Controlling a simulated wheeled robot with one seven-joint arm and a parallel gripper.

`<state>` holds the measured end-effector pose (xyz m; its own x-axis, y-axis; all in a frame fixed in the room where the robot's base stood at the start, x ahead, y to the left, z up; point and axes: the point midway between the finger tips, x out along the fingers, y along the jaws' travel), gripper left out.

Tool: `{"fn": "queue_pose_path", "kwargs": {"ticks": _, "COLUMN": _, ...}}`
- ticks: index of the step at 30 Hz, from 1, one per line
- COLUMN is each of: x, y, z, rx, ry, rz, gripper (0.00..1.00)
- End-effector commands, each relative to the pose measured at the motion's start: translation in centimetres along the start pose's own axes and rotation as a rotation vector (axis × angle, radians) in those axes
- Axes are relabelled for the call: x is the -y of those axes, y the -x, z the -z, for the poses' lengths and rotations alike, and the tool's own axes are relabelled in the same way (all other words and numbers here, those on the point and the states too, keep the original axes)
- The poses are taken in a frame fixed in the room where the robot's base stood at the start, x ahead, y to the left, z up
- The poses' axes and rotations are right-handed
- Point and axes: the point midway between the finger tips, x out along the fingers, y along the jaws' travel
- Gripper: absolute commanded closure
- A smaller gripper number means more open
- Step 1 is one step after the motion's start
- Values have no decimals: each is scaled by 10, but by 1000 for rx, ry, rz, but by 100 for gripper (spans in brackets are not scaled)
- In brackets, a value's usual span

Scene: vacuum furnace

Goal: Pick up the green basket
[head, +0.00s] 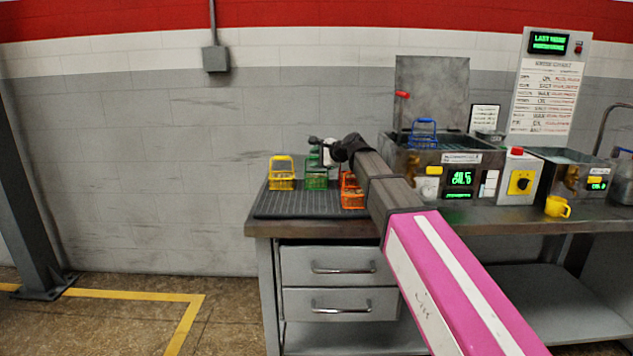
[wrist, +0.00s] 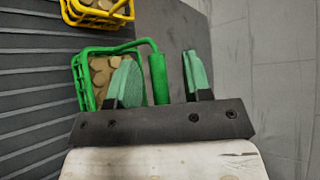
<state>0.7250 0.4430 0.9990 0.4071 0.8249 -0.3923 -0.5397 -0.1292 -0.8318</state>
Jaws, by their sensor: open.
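The green basket (head: 315,180) stands on the dark ribbed mat, between the yellow and orange baskets. In the wrist view the green basket (wrist: 84,80) holds several tan round pieces. Its handle reaches right, and the handle's thick green grip lies between my two green-padded fingers. My gripper (wrist: 162,68) is open around that grip, with a visible gap on the right-hand finger's side. In the head view my gripper (head: 325,150) is at the top of the green basket, small and partly hidden by my own wrist. Contact between the left-hand finger and the grip cannot be told.
A yellow basket (head: 282,175) stands to the left and an orange basket (head: 351,192) to the right, partly behind my arm. The ribbed mat (head: 290,208) is bare in front. A blue basket (head: 422,133) is at the bath on the right.

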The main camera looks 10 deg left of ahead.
Motion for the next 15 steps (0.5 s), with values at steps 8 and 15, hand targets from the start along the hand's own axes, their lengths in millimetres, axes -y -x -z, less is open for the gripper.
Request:
{"fn": "queue_pose_path", "kwargs": {"ticks": 8, "x": 0, "y": 1, "z": 0, "rx": 0, "ry": 0, "rz": 0, "gripper": 100}}
{"fn": "queue_pose_path", "kwargs": {"ticks": 15, "x": 0, "y": 1, "z": 0, "rx": 0, "ry": 0, "rz": 0, "gripper": 100}}
